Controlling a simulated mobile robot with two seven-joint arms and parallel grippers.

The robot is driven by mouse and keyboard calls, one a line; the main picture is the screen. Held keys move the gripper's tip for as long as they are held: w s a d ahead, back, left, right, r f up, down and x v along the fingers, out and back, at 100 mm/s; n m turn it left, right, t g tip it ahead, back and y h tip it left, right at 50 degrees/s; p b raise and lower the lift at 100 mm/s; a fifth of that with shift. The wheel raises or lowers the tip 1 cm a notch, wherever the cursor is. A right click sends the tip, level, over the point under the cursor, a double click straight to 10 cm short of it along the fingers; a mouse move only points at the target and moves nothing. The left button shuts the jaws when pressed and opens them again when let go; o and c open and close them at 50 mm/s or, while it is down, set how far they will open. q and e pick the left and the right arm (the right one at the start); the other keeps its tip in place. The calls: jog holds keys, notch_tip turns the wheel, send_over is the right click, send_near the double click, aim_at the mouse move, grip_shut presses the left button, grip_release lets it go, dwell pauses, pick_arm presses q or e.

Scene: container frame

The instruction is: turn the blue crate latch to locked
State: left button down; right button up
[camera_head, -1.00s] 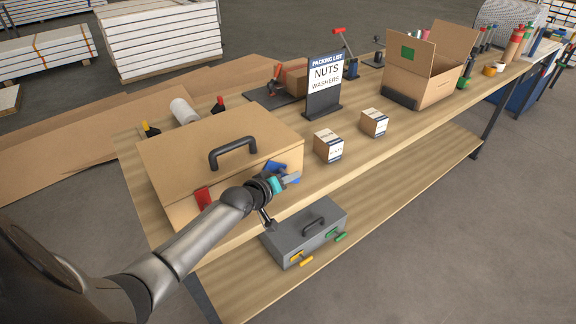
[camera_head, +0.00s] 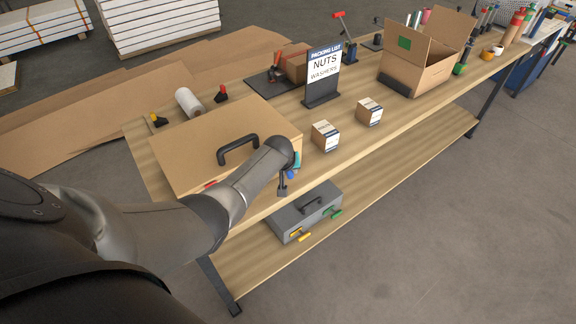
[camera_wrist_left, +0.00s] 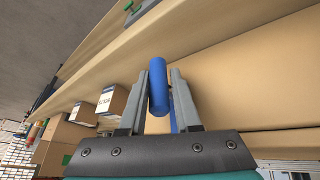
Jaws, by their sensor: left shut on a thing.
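The crate (camera_head: 183,140) is a large tan box with a black handle on its lid, standing at the near left end of the bench. The blue latch (camera_wrist_left: 158,86) shows in the left wrist view between my left gripper's two grey fingers. My left gripper (camera_wrist_left: 157,102) is shut on the blue latch. In the head view my left gripper (camera_head: 287,176) is at the crate's front right corner, mostly hidden behind my arm, with only a bit of blue showing. A red latch (camera_head: 210,184) on the crate's front is mostly covered by my arm. My right gripper is not in view.
Two small cartons (camera_head: 325,135) stand right of the crate, near a packing list sign (camera_head: 323,75). An open cardboard box (camera_head: 428,62) is farther right. A grey toolbox (camera_head: 305,211) with yellow and green latches sits on the lower shelf.

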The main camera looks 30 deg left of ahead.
pick_arm(q)
jog(key=shift+w+d+r+g+y, duration=0.1)
jog(key=shift+w+r+g+y, duration=0.15)
jog(key=shift+g, duration=0.45)
jog(key=c, duration=0.8)
grip_release()
jog(key=shift+f, duration=0.1)
jog(key=shift+o, duration=0.6)
jog(key=shift+g, duration=0.3)
jog(key=shift+s+f, duration=0.1)
